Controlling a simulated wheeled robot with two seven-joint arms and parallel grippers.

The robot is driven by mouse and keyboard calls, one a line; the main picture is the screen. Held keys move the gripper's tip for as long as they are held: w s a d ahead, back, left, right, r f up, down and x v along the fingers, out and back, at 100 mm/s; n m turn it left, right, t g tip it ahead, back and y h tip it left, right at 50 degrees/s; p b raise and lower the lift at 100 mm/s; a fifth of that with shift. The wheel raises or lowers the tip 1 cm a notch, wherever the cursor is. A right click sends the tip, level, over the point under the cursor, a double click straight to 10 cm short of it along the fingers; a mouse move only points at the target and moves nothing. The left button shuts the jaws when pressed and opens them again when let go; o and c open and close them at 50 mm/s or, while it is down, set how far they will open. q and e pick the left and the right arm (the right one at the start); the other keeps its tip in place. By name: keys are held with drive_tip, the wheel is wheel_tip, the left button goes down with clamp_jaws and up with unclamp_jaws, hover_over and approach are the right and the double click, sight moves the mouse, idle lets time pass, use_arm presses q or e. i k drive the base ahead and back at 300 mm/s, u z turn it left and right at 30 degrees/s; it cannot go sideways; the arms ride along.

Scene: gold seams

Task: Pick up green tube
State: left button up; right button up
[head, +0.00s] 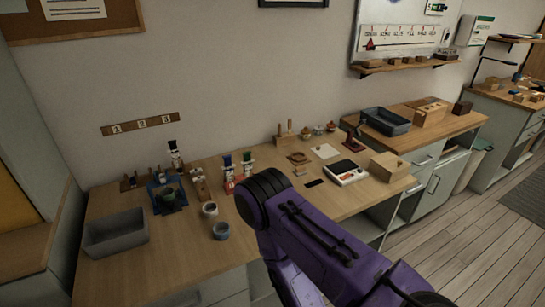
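A small upright tube with a green top (247,158) stands towards the back of the wooden table, close to the wall. To its left is a similar tube with a blue top (228,161), with red and white at its foot. They are too small to tell which body colours they have. Neither gripper shows.
A grey bin (115,232) stands at the table's left end. A white scale-like device (345,172) and a wooden box (389,167) lie to the right. The left front of the tabletop is clear.

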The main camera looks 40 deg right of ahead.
sight(248, 166)
drive_tip(key=z, duration=1.1)
